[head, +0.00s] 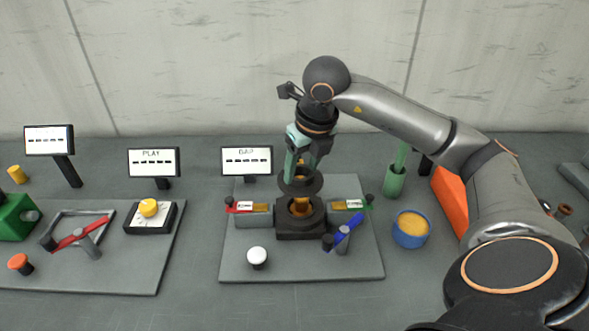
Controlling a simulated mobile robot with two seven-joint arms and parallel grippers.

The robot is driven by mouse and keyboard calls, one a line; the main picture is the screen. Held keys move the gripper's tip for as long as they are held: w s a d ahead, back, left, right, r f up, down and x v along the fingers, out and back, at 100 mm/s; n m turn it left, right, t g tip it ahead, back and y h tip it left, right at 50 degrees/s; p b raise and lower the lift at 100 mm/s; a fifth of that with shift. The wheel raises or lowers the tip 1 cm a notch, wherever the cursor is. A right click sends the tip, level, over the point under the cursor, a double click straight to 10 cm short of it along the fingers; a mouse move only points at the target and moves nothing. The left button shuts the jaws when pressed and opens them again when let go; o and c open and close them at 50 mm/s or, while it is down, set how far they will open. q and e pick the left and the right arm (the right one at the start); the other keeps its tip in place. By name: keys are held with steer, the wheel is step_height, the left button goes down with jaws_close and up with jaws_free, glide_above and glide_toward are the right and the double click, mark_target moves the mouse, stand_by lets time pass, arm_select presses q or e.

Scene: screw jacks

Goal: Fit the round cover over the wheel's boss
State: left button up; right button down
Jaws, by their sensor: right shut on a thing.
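A dark round wheel (310,187) lies level just under my right gripper (301,172), above the dark square housing (301,229) of the jack. A brass-coloured screw (301,208) shows between wheel and housing. The right gripper points straight down over the wheel's middle, its fingers shut around a small brass-coloured piece. I cannot tell whether this piece is the round cover or the wheel's boss, as the fingers hide most of it. No other clear round cover shows. My left gripper is not in view.
The jack stands on a grey board (358,266) with a white button (257,256) and a blue lever (345,236). A display (247,160) stands behind it. A blue tub (410,229) and green holder (394,181) are on the right. Another board (120,273) is on the left.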

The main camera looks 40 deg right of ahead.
mark_target(301, 200)
steer(key=shift+w+d, duration=0.1)
steer(key=shift+w, duration=0.05)
steer(key=shift+f+b, duration=0.4)
steer(key=shift+f, duration=0.05)
steer(key=shift+f+b, duration=2.3)
steer(key=shift+f, duration=0.45)
steer(key=shift+f+b, duration=0.35)
steer(key=shift+f, duration=0.05)
steer(key=shift+c, duration=0.6)
jaws_free()
